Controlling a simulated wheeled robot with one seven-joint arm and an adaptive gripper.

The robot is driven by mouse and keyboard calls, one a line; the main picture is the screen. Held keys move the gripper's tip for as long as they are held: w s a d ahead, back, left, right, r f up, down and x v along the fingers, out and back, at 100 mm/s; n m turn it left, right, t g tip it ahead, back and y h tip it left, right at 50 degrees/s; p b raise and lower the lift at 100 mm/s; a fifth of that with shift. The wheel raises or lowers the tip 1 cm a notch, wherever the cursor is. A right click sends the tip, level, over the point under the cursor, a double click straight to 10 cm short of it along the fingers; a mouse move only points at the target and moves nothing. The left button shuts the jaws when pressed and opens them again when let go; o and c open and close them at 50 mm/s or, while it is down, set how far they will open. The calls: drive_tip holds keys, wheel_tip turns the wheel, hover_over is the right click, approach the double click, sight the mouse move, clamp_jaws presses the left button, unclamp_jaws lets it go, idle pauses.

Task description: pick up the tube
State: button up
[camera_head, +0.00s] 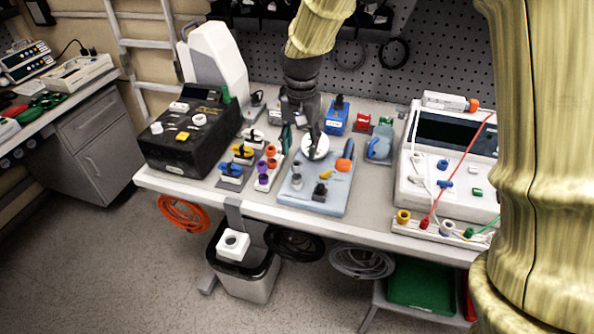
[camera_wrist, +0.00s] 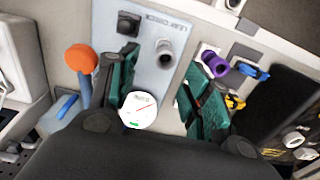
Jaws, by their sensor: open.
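I cannot tell for sure which thing is the tube. A short grey tube-like fitting (camera_wrist: 165,52) stands on the light blue leak check board (camera_wrist: 182,18); grey fittings (camera_head: 297,170) show on that board (camera_head: 333,200) in the head view. My gripper (camera_head: 300,147) is above the back left part of the board, pointing down. In the wrist view its green-padded fingers (camera_wrist: 160,72) are apart with nothing held between them. The grey fitting shows just beyond the fingertips. A white round gauge (camera_wrist: 138,110) shows between the fingers, nearer the palm.
An orange-topped part (camera_wrist: 80,58) and a black block (camera_wrist: 128,23) are close by. Purple (camera_wrist: 214,64) and blue (camera_wrist: 254,72) connectors lie right of the fingers. A black case (camera_head: 190,135) and a white device (camera_head: 450,160) flank the board. A bin (camera_head: 245,285) stands below.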

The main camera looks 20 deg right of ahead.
sight(297, 167)
drive_tip(key=shift+w+f, duration=0.2)
drive_tip(key=shift+f, duration=0.4)
drive_tip(key=shift+w+f, duration=0.15)
drive_tip(key=shift+f, duration=0.6)
drive_tip(key=shift+s+a+f+p, duration=0.1)
drive_tip(key=shift+s+f+p, duration=0.05)
drive_tip(key=shift+s+p, duration=0.15)
drive_tip(key=shift+w+a+f+p, duration=0.1)
drive_tip(key=shift+f+p, duration=0.2)
drive_tip(key=shift+f, duration=0.5)
drive_tip(key=shift+s+a+f+p, duration=0.1)
drive_tip(key=shift+f+p, duration=0.15)
drive_tip(key=shift+f, duration=0.6)
drive_tip(key=shift+w+a+f+p, duration=0.1)
drive_tip(key=shift+f+p, duration=0.2)
drive_tip(key=shift+f, duration=0.5)
drive_tip(key=c, duration=1)
